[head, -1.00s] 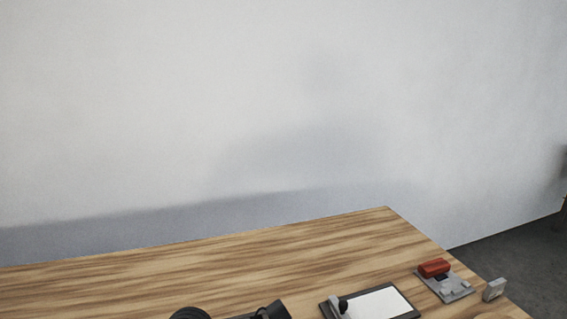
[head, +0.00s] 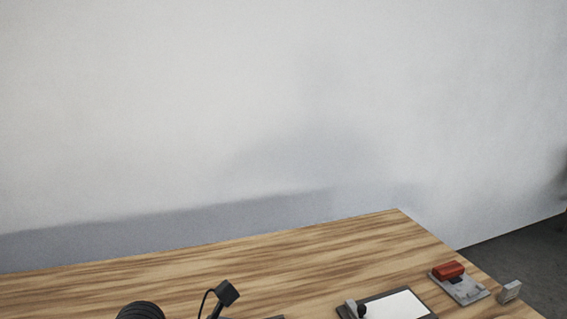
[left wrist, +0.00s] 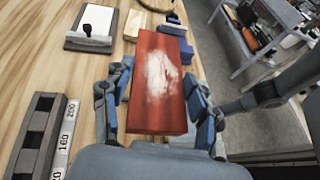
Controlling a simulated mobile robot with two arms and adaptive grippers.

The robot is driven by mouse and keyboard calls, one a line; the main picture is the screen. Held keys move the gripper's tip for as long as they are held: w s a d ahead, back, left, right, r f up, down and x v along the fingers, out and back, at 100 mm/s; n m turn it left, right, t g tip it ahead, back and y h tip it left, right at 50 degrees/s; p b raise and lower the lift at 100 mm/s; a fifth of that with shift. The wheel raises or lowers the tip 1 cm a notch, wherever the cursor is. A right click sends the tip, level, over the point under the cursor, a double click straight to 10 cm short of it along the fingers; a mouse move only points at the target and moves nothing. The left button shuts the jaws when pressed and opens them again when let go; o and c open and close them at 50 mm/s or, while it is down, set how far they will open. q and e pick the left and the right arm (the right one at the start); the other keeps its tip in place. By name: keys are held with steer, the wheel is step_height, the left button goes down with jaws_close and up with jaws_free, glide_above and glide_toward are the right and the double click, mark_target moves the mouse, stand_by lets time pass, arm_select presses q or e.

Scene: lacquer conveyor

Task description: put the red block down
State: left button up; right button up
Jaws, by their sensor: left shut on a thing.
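The red block (left wrist: 157,95), with a pale worn patch on its upper face, fills the middle of the left wrist view. My left gripper (left wrist: 160,108) is shut on it, with one blue-and-grey finger along each side. The wooden table shows behind and beside the block; the gap between the block's underside and the surface is hidden. In the head view only dark parts of my left arm show at the bottom edge, and the held block is out of frame. My right gripper is not in view.
A dark board with a white sheet (head: 395,305) lies on the table (head: 250,265). Right of it are a grey plate with a red piece (head: 448,270) and a small grey block (head: 509,291). A shelf (left wrist: 275,38) stands beyond.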

arm_select(q)
steer(key=w+a+f+n+t+y, duration=0.1)
steer(key=a+f+n+t, duration=0.1)
steer(key=a, duration=0.8)
steer(key=a+f+n+t+y, duration=0.1)
steer(key=a+f+n+t, duration=0.2)
steer(key=a, duration=0.7)
steer(key=shift+w+f+n+t+p, duration=0.25)
steer(key=shift+w+n+t+p, duration=0.15)
steer(key=shift+t, duration=0.3)
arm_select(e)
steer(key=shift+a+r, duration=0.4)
